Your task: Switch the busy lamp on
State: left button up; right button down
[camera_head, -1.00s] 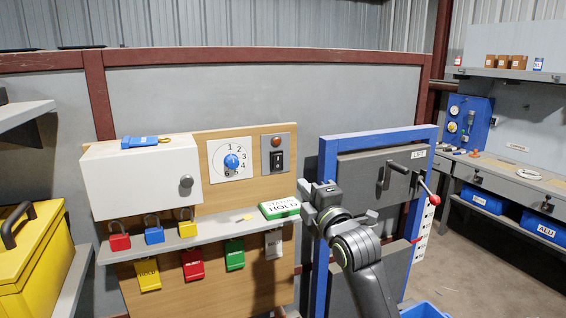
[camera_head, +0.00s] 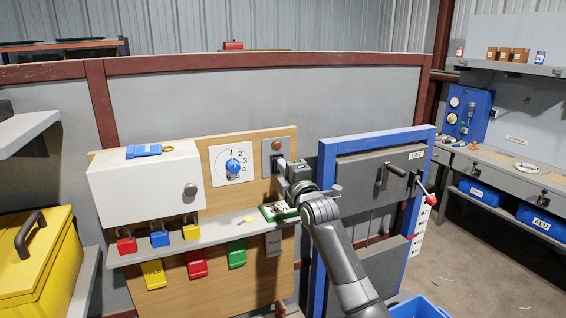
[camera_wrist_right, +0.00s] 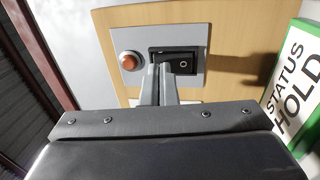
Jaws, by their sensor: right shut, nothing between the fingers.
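The busy lamp is a small round orange dome (camera_head: 277,145) on a grey plate (camera_head: 267,152) at the upper right of the wooden board. It looks dull, with no clear glow. In the right wrist view the lamp (camera_wrist_right: 129,61) sits left of a black rocker switch (camera_wrist_right: 183,65) marked with a circle. My right gripper (camera_head: 284,162) is shut and empty, with its fingertips at the switch. In the right wrist view the fingertips (camera_wrist_right: 163,68) cover the switch's left part; I cannot tell whether they touch it. The head view hides most of the switch. My left gripper is not in view.
A green-edged status sign (camera_head: 279,211) stands on the grey shelf (camera_head: 215,236) just below my right gripper. A numbered dial (camera_head: 233,166) and a white box (camera_head: 146,183) are to the left. A blue-framed panel (camera_head: 328,200) stands close on the right.

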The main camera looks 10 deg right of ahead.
jog(key=shift+w+a, duration=0.1)
jog(key=shift+w, duration=0.2)
jog(key=shift+w+r, duration=0.15)
dwell(0.5)
